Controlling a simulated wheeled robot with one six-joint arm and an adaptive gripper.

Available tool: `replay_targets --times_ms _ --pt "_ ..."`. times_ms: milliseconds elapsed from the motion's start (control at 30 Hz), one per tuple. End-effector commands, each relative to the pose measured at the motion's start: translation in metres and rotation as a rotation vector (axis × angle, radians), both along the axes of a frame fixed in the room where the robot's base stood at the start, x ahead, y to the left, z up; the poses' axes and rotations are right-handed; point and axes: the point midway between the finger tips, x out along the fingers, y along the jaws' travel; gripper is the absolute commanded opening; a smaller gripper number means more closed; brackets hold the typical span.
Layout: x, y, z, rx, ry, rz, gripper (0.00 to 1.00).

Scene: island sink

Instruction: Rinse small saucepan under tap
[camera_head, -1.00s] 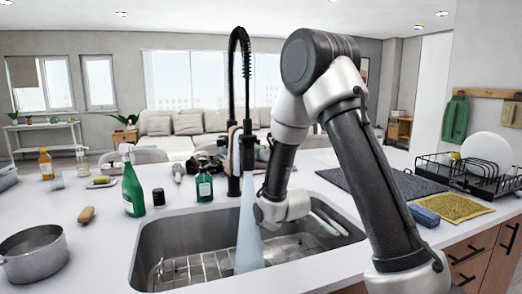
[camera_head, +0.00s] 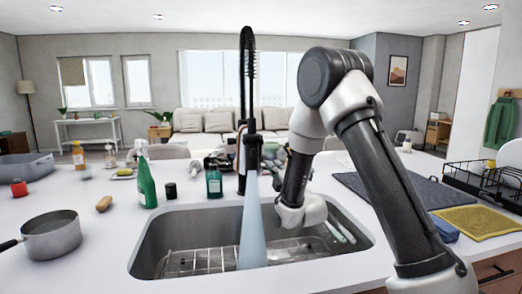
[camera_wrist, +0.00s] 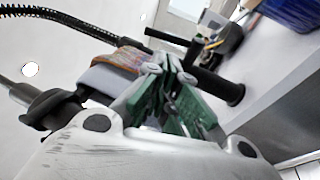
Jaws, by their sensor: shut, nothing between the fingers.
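The small saucepan (camera_head: 52,238) is a grey metal pot standing upright on the white counter, left of the sink, its dark handle pointing left. The black spring-neck tap (camera_head: 246,100) stands behind the sink (camera_head: 185,235). A pale blue stream of water (camera_head: 252,235) falls from its head into the basin. My gripper (camera_wrist: 168,66) is shut and empty, with green finger parts, close to the tap's black body (camera_wrist: 222,86) in the wrist view. Whether it touches the tap I cannot tell. In the head view my wrist is over the sink's right part; the fingertips are hard to make out.
A wire rack (camera_head: 200,262) lies in the sink. A dark mat (camera_head: 385,187), yellow cloth (camera_head: 470,218) and dish rack (camera_head: 480,180) are at right.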

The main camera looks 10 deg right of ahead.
Motion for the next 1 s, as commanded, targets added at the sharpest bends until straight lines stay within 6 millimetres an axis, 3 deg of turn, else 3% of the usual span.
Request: replay_targets --times_ms 600,800,1000 --pt "0.108 0.022 0.029 0.001 0.0 0.0 0.0" --pt "0.125 0.026 0.033 0.001 0.003 0.0 0.0" --pt "0.129 0.026 0.034 0.002 0.002 0.0 0.0"
